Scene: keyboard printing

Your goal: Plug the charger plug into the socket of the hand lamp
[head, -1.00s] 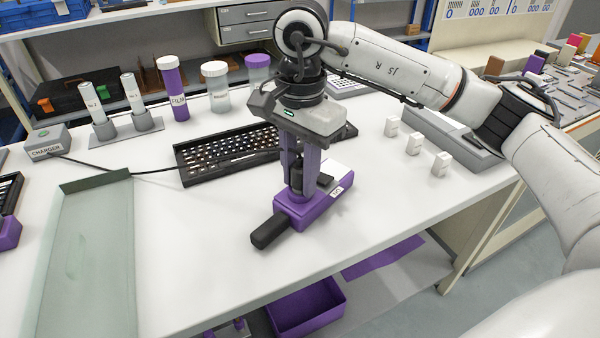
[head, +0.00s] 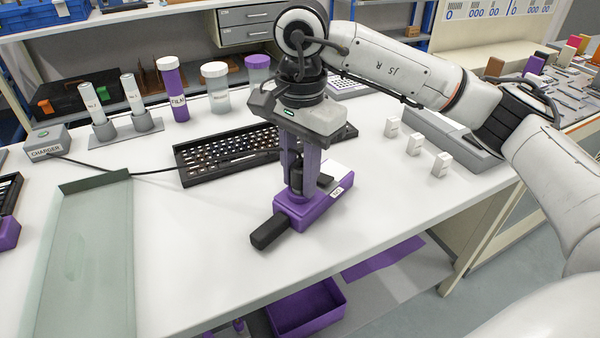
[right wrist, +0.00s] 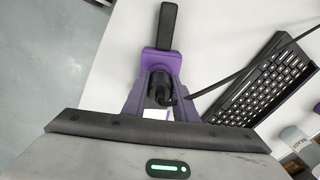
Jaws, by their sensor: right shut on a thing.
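The hand lamp (head: 318,208) lies on the white table near its front edge, a purple body with a black handle (head: 268,232) pointing to the front left. It also shows in the right wrist view (right wrist: 160,57). My right gripper (head: 299,190) points straight down over the lamp body. It is shut on the black charger plug (right wrist: 158,90), which stands upright between the fingers. The plug's lower end is at the lamp's top, and the socket is hidden, so I cannot tell how deep it sits. My left gripper is not in view.
A pale tray (head: 95,180) lies at the left. Small white boxes (head: 414,145) stand at the right. The table around the lamp's handle is clear.

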